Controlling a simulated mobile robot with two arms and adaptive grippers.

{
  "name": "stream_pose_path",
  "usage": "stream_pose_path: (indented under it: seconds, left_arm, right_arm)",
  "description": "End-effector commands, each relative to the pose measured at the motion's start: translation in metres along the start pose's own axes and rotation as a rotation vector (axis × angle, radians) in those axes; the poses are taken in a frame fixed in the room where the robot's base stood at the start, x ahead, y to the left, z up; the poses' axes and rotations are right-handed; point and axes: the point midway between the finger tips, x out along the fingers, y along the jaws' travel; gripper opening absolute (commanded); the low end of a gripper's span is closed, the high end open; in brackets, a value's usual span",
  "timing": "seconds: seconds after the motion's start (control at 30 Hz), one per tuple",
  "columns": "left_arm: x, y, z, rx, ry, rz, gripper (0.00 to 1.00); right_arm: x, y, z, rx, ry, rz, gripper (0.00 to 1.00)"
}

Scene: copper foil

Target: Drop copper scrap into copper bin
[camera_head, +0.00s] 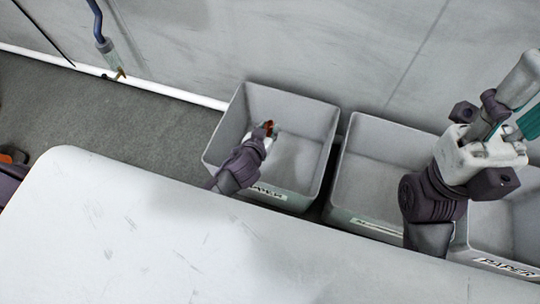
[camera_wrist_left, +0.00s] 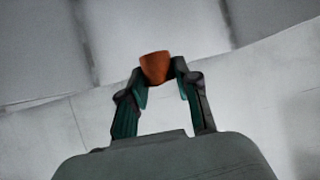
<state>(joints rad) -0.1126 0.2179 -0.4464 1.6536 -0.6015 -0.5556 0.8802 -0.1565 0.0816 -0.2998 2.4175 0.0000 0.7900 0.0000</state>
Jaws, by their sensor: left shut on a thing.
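The copper scrap is a small orange-brown piece (camera_head: 268,126), and it shows clearly in the left wrist view (camera_wrist_left: 154,67). My left gripper (camera_wrist_left: 160,76) is shut on it, with the piece between its two fingertips. In the head view my left gripper (camera_head: 266,134) is over the inside of the left grey bin (camera_head: 310,120). That bin's front label (camera_head: 268,193) is partly hidden by my left arm; only its ending, like "PER", shows. My right arm is at the right; its gripper (camera_head: 525,112) is partly cut off at the picture edge, and its jaws are unclear.
A middle grey bin (camera_head: 362,180) looks empty; its label is too small to read. A right bin (camera_head: 490,225) is labelled "PAPER" and partly covered by my right arm. A white table (camera_head: 150,235) lies in front. A blue-handled thing (camera_head: 97,20) is by the wall.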

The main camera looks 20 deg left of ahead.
Motion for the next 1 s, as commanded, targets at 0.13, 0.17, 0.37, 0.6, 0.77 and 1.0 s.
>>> stream_pose_path:
  seconds: [0.13, 0.17, 0.37, 0.6, 0.77, 1.0]
  left_arm:
    - [0.000, 0.000, -0.001, 0.000, 0.001, 0.000, 0.40]
    - [0.000, 0.000, -0.001, 0.000, 0.001, 0.000, 0.45]
    - [0.000, 0.000, -0.001, 0.000, 0.000, 0.000, 0.61]
    - [-0.003, 0.000, 0.000, 0.000, 0.000, 0.000, 0.61]
    - [-0.022, 0.000, 0.001, -0.002, -0.002, 0.001, 0.61]
    - [-0.073, 0.000, 0.001, -0.003, -0.002, 0.001, 0.61]
  right_arm:
    - [0.000, 0.000, 0.000, 0.000, 0.000, 0.000, 0.40]
    - [0.000, 0.000, 0.000, 0.000, 0.000, 0.000, 0.40]
    - [0.000, 0.000, 0.000, 0.001, 0.000, 0.000, 0.40]
    - [0.000, 0.000, 0.000, 0.000, -0.002, 0.001, 0.40]
    - [0.000, 0.000, 0.000, 0.000, -0.001, 0.001, 0.40]
    - [0.000, 0.000, 0.000, 0.000, -0.001, 0.001, 0.40]
